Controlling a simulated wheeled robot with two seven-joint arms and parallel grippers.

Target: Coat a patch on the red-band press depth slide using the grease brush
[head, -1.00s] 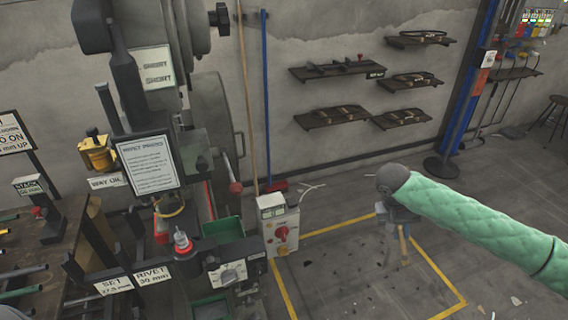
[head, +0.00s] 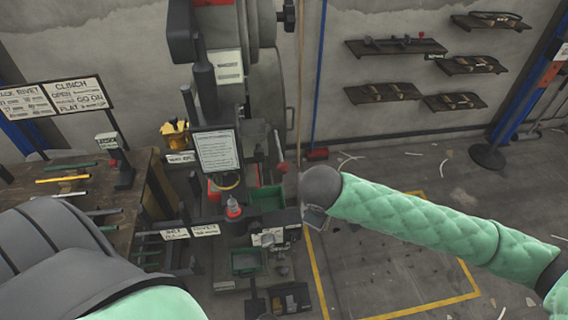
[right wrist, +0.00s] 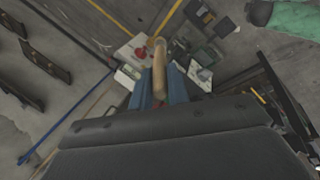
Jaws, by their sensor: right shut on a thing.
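The press (head: 205,95) stands left of centre in the head view, with red parts around its lower body and a red-topped piece (head: 234,208) at its front. I cannot clearly pick out the depth slide. My right gripper (right wrist: 160,88) is shut on the wooden handle of the grease brush (right wrist: 159,62) in the right wrist view; its bristles are not clear. In the head view my right wrist is just right of the press front, apart from it as far as I can tell.
A workbench (head: 115,225) with coloured rods and a small stand is at the left. A green tray (head: 266,198) and a small green-edged bin (head: 246,262) sit at the press front. Wall shelves (head: 395,47) hang at the back. Yellow-lined floor at the right is open.

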